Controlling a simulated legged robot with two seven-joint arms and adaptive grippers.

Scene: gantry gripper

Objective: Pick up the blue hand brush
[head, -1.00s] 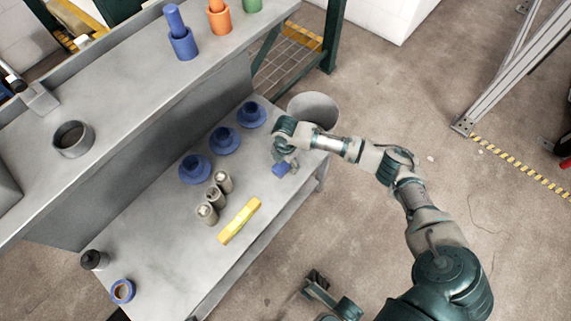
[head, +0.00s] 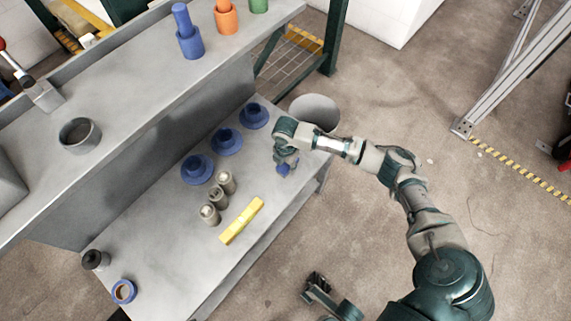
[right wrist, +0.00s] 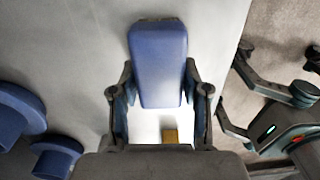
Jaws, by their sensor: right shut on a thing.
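The blue hand brush (head: 284,169) is at the right end of the lower grey table in the head view, partly hidden by my right gripper (head: 287,161). In the right wrist view the blue brush (right wrist: 158,62) lies between the two fingers of my right gripper (right wrist: 158,95), which is shut on it. I cannot tell whether the brush touches the table. My left gripper (head: 317,283) is low in the head view, in front of the table and away from the brush. It also shows at the right of the right wrist view, with its fingers apart and empty.
A raised shelf (head: 140,90) runs behind.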

